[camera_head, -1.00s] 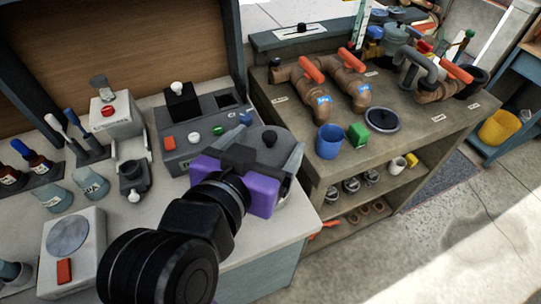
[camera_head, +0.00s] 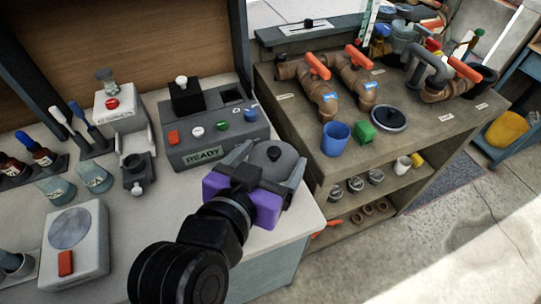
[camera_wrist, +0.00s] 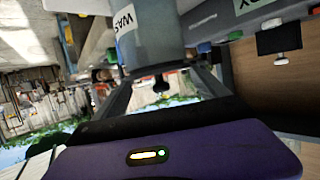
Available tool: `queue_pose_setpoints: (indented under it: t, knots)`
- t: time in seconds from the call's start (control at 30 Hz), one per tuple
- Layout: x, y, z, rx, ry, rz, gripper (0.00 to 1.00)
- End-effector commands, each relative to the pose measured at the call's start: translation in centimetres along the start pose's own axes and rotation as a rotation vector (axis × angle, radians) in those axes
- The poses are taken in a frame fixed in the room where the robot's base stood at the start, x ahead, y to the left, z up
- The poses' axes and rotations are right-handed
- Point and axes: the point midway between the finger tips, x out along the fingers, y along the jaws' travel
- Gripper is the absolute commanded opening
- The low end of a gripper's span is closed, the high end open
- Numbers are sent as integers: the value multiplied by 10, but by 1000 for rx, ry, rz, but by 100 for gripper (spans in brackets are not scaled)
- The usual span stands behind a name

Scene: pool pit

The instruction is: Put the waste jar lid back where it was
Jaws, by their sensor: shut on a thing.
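The waste jar lid is a grey round disc (camera_head: 258,153) with a black knob (camera_head: 273,154). My gripper (camera_head: 270,168), with its purple body, is shut on the lid, one finger on either side. In the wrist view the picture is upside down, and the knob (camera_wrist: 161,86) shows between the fingers. The waste jar (camera_wrist: 153,38), grey with a white label reading "WAS", shows right against the lid there. I cannot tell whether the lid rests on the jar or hovers just above it. In the head view the jar is hidden below the lid and gripper.
A grey console (camera_head: 212,137) with a READY display stands just behind the gripper. A scale (camera_head: 76,245) and beakers are at left.

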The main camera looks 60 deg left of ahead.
Motion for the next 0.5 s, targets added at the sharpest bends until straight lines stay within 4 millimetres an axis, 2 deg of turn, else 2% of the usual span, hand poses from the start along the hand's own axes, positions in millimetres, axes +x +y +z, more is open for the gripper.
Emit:
queue_pose_setpoints:
  t: [0.03, 0.1, 0.33, 0.5]
  knots:
    - [0, 0, 0, 0, 0, 0, 90]
    - [0, 0, 0, 0, 0, 0, 100]
    - [0, 0, -1, 0, 0, 0, 100]
    - [-7, 0, -10, -1, 1, -1, 100]
